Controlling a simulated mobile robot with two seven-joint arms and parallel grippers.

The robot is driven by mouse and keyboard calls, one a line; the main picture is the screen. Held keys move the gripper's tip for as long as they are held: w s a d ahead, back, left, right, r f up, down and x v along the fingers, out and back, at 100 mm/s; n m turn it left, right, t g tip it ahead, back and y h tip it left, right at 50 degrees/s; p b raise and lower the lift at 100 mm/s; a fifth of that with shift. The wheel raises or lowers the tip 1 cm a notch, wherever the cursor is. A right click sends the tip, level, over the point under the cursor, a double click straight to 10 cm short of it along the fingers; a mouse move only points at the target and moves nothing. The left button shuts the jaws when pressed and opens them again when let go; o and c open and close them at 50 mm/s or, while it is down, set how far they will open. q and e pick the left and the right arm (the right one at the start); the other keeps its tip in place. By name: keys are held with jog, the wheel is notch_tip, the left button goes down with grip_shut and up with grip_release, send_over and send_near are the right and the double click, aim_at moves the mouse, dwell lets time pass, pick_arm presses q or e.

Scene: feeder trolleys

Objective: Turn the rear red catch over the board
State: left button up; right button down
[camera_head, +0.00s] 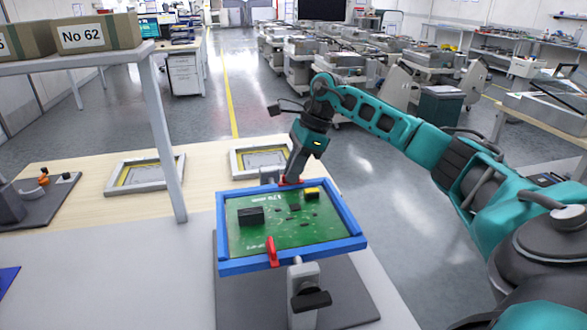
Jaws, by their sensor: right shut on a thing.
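A green circuit board (262,236) lies in a blue frame (225,268) on a stand. The front red catch (272,252) sits at the near edge of the frame, its upper end reaching over the board's edge. The rear red catch (289,182) is at the far edge and is mostly hidden by my right gripper (290,178). My right gripper comes down from above and is shut on the rear red catch. From here I cannot tell how far that catch reaches over the board. My left gripper is not in view.
The stand has a black-handled clamp (311,299) in front. Two framed trays (146,173) lie on the wooden table (205,160). A shelf post (163,135) rises left of the frame. A shelf above holds boxes (97,33). Open floor lies to the right.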

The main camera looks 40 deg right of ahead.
jog(key=shift+m, duration=0.7)
jog(key=m+t+h+p, duration=0.1)
jog(key=m, duration=0.3)
jog(key=shift+s+a+r, duration=0.1)
jog(key=shift+s, duration=0.05)
jog(key=m+t+h+p, duration=0.1)
jog(key=m+h, duration=0.1)
jog(key=m, duration=0.2)
jog(key=shift+a+m, duration=0.1)
jog(key=shift+m, duration=0.2)
jog(key=m, duration=0.2)
jog(key=m+h, duration=0.1)
jog(key=m, duration=0.1)
jog(key=shift+a+h, duration=0.15)
jog(key=shift+h, duration=0.15)
jog(key=shift+m+h+b, duration=0.5)
jog(key=shift+m+h, duration=0.2)
jog(key=shift+m, duration=1.3)
